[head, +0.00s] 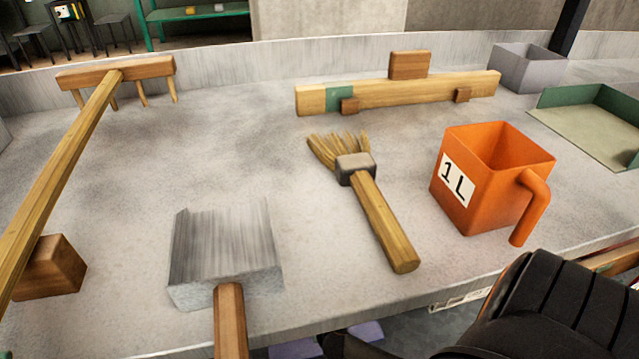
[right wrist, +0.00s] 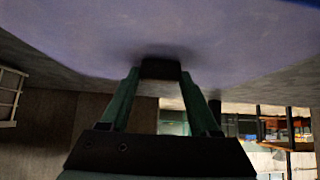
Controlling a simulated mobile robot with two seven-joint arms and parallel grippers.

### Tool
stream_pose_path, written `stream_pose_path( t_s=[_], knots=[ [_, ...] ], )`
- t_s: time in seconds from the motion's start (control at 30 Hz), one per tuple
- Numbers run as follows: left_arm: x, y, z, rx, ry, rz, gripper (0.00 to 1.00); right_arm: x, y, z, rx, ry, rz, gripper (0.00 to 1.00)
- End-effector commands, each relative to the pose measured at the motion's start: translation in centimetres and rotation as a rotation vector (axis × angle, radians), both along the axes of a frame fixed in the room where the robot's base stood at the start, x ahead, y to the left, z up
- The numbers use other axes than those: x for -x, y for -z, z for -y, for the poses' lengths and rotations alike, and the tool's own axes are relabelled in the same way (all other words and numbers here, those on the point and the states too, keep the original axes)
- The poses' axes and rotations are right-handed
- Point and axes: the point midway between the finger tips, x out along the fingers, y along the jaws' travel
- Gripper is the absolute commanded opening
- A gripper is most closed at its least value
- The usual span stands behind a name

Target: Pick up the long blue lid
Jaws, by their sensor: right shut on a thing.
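The long blue lid (right wrist: 60,35) fills the top of the right wrist view as a wide, dull blue-violet surface. My right gripper (right wrist: 160,72) has its two green fingers closed on the lid's small dark handle. The lid's full length runs out of that view. In the head view, blue-violet patches (head: 366,332) show low at the bottom edge, below the table's front edge, and look like parts of the lid. My black right arm covers the bottom right there. My left gripper is not in view.
The grey table (head: 240,160) holds a wooden rake (head: 120,72), a scraper (head: 225,250), a brush (head: 380,215), an orange 1 L measure (head: 480,180), a wooden bar (head: 400,92), a grey box (head: 530,68) and a green tray (head: 590,110). The table's middle left is clear.

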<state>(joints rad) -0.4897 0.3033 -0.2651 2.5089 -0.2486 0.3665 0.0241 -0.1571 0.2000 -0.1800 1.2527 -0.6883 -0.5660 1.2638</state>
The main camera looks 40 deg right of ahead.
Motion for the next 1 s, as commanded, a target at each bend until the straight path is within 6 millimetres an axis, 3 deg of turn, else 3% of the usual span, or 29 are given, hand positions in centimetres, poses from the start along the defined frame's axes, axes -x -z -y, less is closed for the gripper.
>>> stream_pose_path(
  t_s=[0.07,0.4,1.0],
  knots=[
    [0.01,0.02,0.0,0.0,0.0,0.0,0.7,-0.01,-0.01,0.02,0.0,0.0,0.0,0.38],
    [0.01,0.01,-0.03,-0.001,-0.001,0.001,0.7,-0.03,-0.01,0.04,0.0,0.0,0.001,0.0],
    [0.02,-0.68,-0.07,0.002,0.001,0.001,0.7,-0.27,-0.8,0.16,0.001,-0.001,0.004,0.0]
  ],
)
